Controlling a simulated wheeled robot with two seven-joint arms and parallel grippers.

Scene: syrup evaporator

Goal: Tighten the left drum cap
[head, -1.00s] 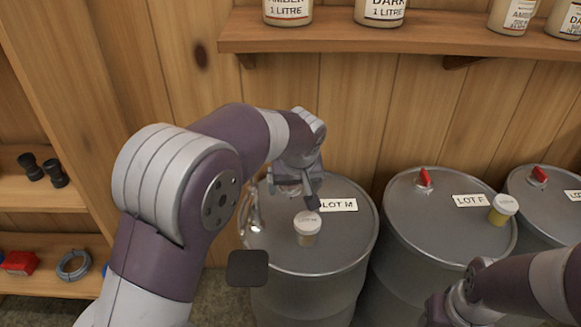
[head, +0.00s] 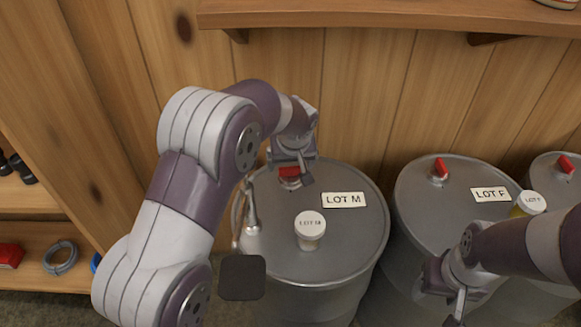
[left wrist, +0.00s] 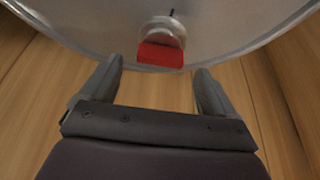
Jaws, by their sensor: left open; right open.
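The left drum (head: 356,232), labelled LOT M, stands with its grey lid facing up. Its red cap (head: 289,172) sits near the back left of the lid, partly hidden by my left gripper (head: 291,168) in the head view. In the left wrist view the red cap (left wrist: 161,55) sits on a round metal fitting, ahead of and between the open fingers of my left gripper (left wrist: 160,75). The fingers do not appear to touch it. My right gripper (head: 450,300) is at the lower right, beside the LOT F drum and apart from the left drum.
A sample jar (head: 310,230) with a white lid stands on the left drum. A metal hooked tool (head: 251,212) is at its left rim. The LOT F drum (head: 415,195) and another drum stand to the right. A wooden shelf (head: 390,15) juts out above.

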